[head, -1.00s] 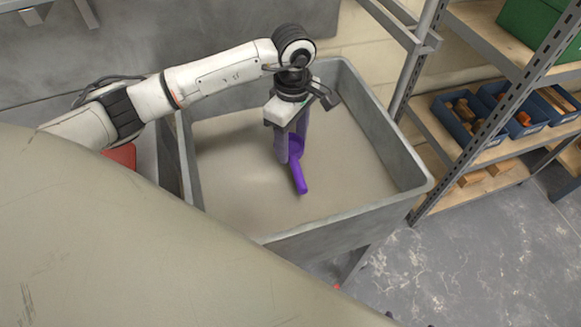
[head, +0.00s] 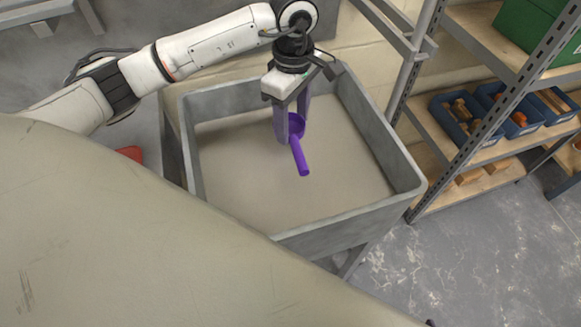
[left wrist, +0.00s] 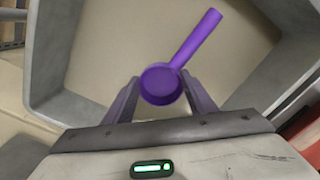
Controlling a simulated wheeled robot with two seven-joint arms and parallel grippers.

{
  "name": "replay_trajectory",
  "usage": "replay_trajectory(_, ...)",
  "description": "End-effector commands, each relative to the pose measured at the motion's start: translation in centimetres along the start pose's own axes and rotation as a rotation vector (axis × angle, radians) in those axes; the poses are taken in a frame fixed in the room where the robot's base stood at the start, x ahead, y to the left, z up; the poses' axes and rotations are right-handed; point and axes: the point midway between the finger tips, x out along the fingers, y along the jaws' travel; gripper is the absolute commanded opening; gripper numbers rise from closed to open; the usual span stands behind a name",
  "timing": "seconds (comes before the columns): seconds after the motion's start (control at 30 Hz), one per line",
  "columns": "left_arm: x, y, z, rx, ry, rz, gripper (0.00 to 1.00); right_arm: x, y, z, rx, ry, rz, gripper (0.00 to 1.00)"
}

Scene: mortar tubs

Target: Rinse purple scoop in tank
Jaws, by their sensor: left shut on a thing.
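The purple scoop (head: 300,157) is held by my left gripper (head: 291,130), with its handle pointing down and toward the near side in the head view. In the left wrist view the scoop's round bowl (left wrist: 161,82) sits between the two fingers of the left gripper (left wrist: 161,92), and its handle slants to the upper right. The grey tank (head: 405,190) is below, and the scoop is over its inside, apart from the walls. The tank holds a flat, dull beige surface. My right gripper is out of view.
A metal shelf unit (head: 470,150) stands right of the tank, with blue bins (head: 515,125) and a green box (head: 540,30) on it. A red thing (head: 130,153) shows left of the tank. Bare concrete floor lies at the lower right.

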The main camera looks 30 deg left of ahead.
Motion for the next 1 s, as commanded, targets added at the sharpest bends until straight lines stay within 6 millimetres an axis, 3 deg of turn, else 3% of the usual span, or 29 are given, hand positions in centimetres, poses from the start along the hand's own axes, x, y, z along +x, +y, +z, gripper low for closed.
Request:
replay_trajectory(0.6,-5.0,0.1,0.0,0.0,0.0,0.002,0.27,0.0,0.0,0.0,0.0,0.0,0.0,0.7)
replay_trajectory(1.0,-5.5,0.0,0.0,0.0,0.0,0.0,0.27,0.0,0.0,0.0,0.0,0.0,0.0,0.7)
